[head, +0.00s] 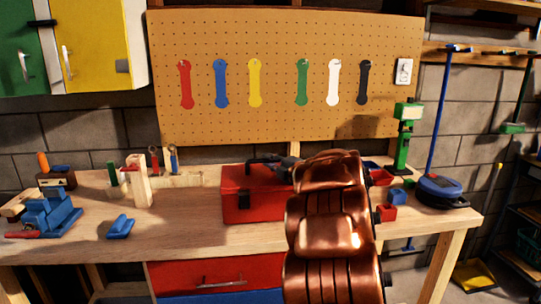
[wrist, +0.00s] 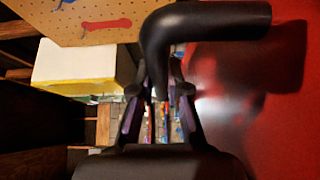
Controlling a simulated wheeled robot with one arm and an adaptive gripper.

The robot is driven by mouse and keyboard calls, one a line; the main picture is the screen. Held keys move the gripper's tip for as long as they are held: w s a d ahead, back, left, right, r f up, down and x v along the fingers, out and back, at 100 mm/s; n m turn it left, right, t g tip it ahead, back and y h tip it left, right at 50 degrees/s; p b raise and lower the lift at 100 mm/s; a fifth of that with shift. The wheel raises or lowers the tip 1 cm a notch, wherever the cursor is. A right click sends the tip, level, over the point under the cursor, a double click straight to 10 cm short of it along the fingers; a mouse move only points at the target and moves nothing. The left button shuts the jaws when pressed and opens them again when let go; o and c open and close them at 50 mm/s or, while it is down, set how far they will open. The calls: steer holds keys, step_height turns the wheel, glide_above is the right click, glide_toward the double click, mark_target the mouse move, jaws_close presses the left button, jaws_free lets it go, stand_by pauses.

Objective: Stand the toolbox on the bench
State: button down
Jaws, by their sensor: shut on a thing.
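The red toolbox (head: 256,206) is upright on the wooden bench (head: 170,234), near the middle, with its black latch facing forward. Its underside looks to be at the bench top, but I cannot tell whether it rests fully. My copper-coloured arm hides its right part. My gripper (head: 288,163) is at the toolbox's black handle on top. In the wrist view the gripper (wrist: 160,85) is shut on the black handle (wrist: 210,22), and the red toolbox side (wrist: 265,110) fills the right.
A wooden rack (head: 150,180) stands behind. Small red and blue bins (head: 386,212), a green tool (head: 403,145) and a blue round device (head: 440,190) are at the right. Bench space left of the toolbox is clear.

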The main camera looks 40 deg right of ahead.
steer(key=shift+f, duration=0.1)
stand_by(0.3)
steer(key=c, duration=1.2)
jaws_free()
steer(key=shift+f, duration=0.15)
steer(key=shift+o, duration=0.2)
steer(key=shift+s, duration=0.15)
steer(key=s+a+b, duration=0.1)
steer(key=s, duration=1)
steer(key=shift+s, duration=0.4)
steer(key=shift+w, duration=0.1)
